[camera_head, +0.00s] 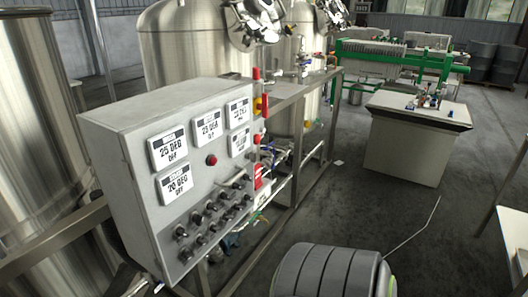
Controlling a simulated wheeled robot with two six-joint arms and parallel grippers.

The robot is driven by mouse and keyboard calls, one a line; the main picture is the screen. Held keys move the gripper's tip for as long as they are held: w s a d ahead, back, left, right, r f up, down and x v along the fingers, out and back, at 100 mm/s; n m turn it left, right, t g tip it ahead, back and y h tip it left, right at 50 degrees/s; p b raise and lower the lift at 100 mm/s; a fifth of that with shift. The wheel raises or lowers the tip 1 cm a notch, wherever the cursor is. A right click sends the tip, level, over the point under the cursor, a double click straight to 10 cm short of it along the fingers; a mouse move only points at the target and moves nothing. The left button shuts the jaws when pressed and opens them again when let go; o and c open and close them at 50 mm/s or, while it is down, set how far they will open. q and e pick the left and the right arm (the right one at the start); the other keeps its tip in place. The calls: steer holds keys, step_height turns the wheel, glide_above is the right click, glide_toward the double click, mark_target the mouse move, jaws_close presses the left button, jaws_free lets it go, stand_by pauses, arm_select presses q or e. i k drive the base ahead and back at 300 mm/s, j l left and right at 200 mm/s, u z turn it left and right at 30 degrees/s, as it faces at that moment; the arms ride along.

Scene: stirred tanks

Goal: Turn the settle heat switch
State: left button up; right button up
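A grey control box (140,190) stands on a metal frame at the left of the head view, its front turned toward the right. Several black rotary switches (210,222) sit in slanted rows on the lower part of its front. Their labels are too small to read, so I cannot tell which is the settle heat switch. Above them are several white displays; one (168,152) reads 25 DEG OFF and a lower one (174,182) reads 20 DEG OFF. A red button (211,160) sits between the displays. Neither of my grippers is in view.
Large steel tanks (30,120) stand left of and behind the box. A metal frame (318,170) with pipes and valves runs back from its right side. A pale cabinet (405,145) and a green-framed machine (400,55) stand farther right. The dark floor (440,250) at right is mostly clear.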

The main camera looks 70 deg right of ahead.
mark_target(200, 240)
steer(key=z, duration=1.75)
